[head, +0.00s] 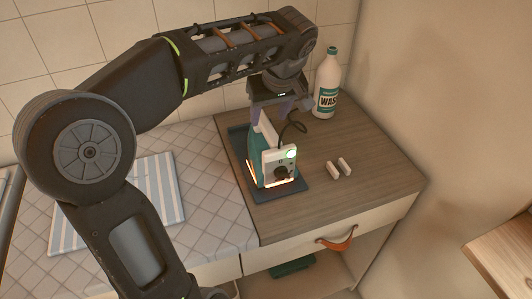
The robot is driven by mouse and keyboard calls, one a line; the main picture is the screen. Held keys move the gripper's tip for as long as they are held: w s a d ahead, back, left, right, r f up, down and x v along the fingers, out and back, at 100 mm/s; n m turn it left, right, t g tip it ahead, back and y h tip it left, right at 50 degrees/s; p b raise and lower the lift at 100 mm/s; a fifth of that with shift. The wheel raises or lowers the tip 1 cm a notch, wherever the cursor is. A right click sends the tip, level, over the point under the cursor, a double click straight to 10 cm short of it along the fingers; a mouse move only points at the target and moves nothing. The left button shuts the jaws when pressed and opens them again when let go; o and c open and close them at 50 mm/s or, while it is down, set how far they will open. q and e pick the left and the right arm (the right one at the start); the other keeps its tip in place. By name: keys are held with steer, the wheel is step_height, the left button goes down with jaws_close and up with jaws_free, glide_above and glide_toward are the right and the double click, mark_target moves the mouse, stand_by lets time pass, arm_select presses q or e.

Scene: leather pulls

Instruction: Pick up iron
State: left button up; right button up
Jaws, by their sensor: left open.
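The iron (273,165) is teal and white with a dark cord. It stands on a dark rest pad (289,190) on the wooden counter, with a green light and a dark dial on its near end. An orange glow shows along its lower edges. My left gripper (282,106) hangs right above the iron, pointing down. It is open, with its fingers at the top of the iron around the handle area. Whether they touch the handle I cannot tell. My right gripper is not in view.
A white bottle (326,84) with a teal label stands at the back right. Two small pale blocks (339,169) lie right of the iron. A striped cloth (150,200) lies on the tiled counter at left. A drawer with a leather pull (336,243) is below. The counter's right front is clear.

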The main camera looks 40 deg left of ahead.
mark_target(267, 123)
arm_select(q)
steer(key=p+x, duration=0.1)
steer(key=x, duration=0.4)
steer(key=shift+a, duration=0.1)
steer(key=shift+f+b, duration=0.3)
steer(key=shift+b, duration=0.15)
stand_by(1.0)
stand_by(0.4)
jaws_close()
stand_by(0.3)
stand_by(0.9)
steer(key=shift+w+r, duration=0.1)
steer(key=shift+r, duration=0.05)
